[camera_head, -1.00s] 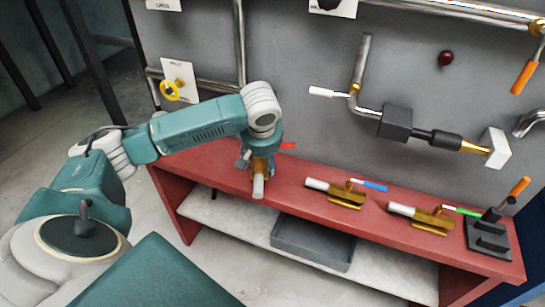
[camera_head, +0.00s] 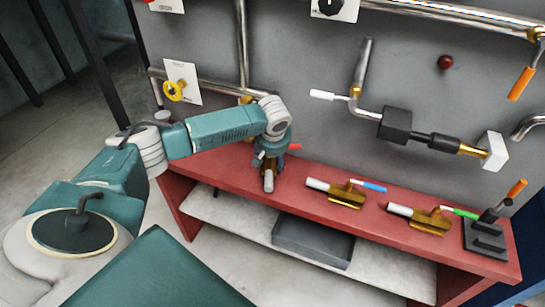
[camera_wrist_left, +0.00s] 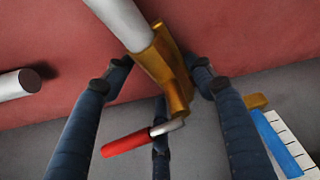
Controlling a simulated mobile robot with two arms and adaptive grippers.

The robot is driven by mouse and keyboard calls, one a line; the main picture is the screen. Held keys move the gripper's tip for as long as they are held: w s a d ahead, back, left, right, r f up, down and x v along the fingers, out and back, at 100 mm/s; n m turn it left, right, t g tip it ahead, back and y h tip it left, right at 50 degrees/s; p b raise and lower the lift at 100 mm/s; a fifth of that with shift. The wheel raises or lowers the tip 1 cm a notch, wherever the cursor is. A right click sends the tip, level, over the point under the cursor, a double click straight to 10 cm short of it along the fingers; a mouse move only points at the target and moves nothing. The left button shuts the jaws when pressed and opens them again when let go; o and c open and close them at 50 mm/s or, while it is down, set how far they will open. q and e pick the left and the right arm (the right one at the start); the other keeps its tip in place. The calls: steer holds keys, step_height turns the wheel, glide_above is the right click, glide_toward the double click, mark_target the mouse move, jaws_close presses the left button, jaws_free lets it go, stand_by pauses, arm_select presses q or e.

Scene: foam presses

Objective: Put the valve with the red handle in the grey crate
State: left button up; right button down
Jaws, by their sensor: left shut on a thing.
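The valve with the red handle has a brass body (camera_head: 268,176) with a pale grey pipe end and stands out at the front of the red bench top, at its left part. Its red handle (camera_head: 295,147) points right. My left gripper (camera_head: 270,155) is above it, partly hidden by its own wrist. In the left wrist view the fingers (camera_wrist_left: 160,78) are shut on the brass body, and the red handle (camera_wrist_left: 126,143) hangs beside them. I cannot tell whether the valve touches the bench. The grey crate (camera_head: 308,257) is on the pale lower shelf and looks empty. My right gripper is not in view.
A blue-handled valve (camera_head: 347,199) and a green-handled valve (camera_head: 420,222) lie on the red bench top (camera_head: 225,165) to the right. A dark stand (camera_head: 485,240) is at its right end. Pipes run along the grey wall behind. The lower shelf (camera_head: 235,218) is clear left of the crate.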

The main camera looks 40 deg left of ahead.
arm_select(q)
steer(key=shift+r, duration=0.1)
steer(key=o, duration=1.2)
steer(key=shift+f, duration=0.2)
steer(key=o, duration=0.4)
steer(key=shift+o, duration=0.2)
steer(key=shift+r, duration=0.15)
